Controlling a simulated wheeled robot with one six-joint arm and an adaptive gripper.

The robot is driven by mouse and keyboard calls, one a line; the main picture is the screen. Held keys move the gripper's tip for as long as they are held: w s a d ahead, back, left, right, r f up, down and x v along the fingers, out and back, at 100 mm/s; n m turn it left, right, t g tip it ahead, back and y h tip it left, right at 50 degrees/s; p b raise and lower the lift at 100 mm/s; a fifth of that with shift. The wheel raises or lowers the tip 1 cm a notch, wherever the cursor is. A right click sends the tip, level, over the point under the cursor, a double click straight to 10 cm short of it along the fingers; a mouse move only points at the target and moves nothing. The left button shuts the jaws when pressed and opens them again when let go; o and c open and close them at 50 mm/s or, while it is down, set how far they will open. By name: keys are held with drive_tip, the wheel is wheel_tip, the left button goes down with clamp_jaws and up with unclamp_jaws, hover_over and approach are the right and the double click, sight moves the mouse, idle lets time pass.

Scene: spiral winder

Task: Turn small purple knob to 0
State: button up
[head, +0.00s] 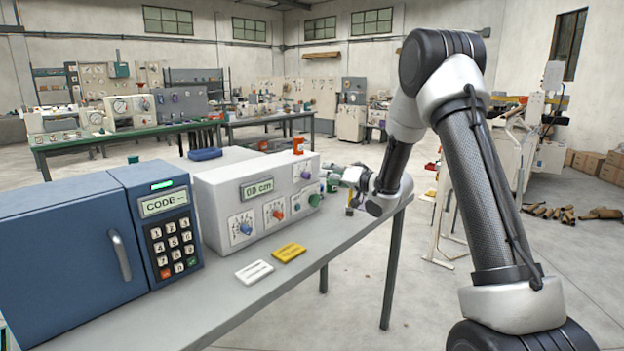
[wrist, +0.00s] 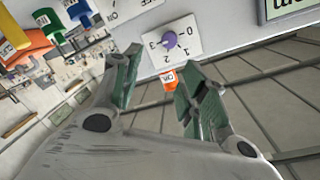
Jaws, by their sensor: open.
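The small purple knob (wrist: 170,41) sits on a white numbered plate (wrist: 187,62) in the wrist view, with 0 to 3 marked around it. I cannot tell which mark it points to. In the head view the purple knob (head: 305,175) is at the right end of the front of the white machine (head: 212,205). My gripper (wrist: 158,60) is open and empty, with its fingertips apart and just short of the knob's plate. In the head view my gripper (head: 336,176) is close to that right end, and its fingers are hard to make out.
An orange ON switch (wrist: 168,79) shows near the fingers. The machine also has blue (head: 246,228), red (head: 277,214) and green (head: 314,200) knobs and a display (head: 257,189) reading 09 cm. A blue keypad box (head: 60,250) stands left. White (head: 254,271) and yellow (head: 289,252) pieces lie in front.

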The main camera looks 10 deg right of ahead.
sight(310, 176)
drive_tip(key=w+a, duration=0.2)
drive_tip(key=w+a+f+y, duration=0.1)
drive_tip(key=w+a, duration=0.1)
drive_tip(key=w+a+f+y, duration=0.1)
drive_tip(key=w+a, duration=0.1)
drive_tip(key=shift+w+f, duration=0.15)
drive_tip(key=shift+f, duration=0.05)
drive_tip(key=shift+c, duration=0.4)
clamp_jaws()
